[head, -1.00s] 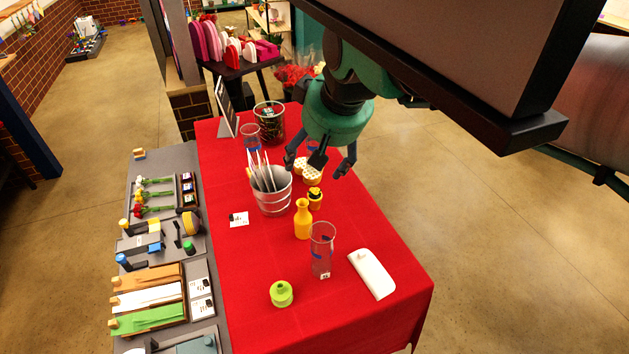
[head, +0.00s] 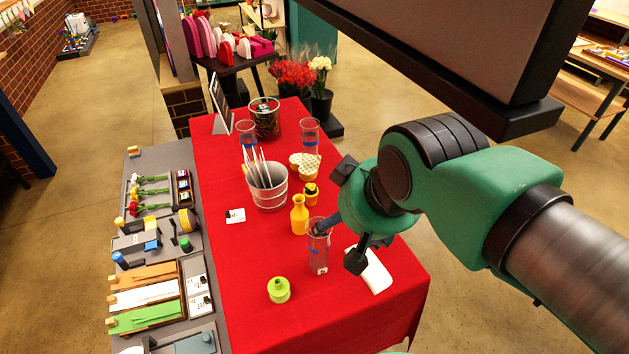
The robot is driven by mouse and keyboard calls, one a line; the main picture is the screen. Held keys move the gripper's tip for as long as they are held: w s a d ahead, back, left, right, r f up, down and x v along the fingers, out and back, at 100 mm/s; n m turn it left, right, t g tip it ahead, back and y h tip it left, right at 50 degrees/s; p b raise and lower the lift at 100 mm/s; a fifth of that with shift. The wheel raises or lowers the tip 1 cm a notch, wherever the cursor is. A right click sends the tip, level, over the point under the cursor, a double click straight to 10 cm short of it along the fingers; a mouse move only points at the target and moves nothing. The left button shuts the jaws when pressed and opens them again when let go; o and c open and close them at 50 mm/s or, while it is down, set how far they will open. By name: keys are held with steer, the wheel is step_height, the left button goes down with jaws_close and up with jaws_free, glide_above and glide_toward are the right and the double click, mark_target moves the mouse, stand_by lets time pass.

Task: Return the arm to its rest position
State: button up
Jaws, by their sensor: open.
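My gripper (head: 338,244) is at the right side of the red-covered table (head: 245,268). Its dark fingers are spread and nothing is held between them. In the picture one finger overlaps the upper part of a clear glass vase (head: 320,262); I cannot tell whether they touch. The other finger is in front of a white flat object (head: 377,276), hiding part of it. My green wrist and arm come in from the right edge.
A metal bucket (head: 268,194) with white sticks, an orange bottle (head: 299,215), a yellow jar (head: 311,195) and a lime-green container (head: 279,290) stand on the table. A grey side table (head: 140,237) with supplies is at left.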

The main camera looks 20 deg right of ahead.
steer(key=f+b, duration=0.5)
steer(key=shift+d, duration=0.3)
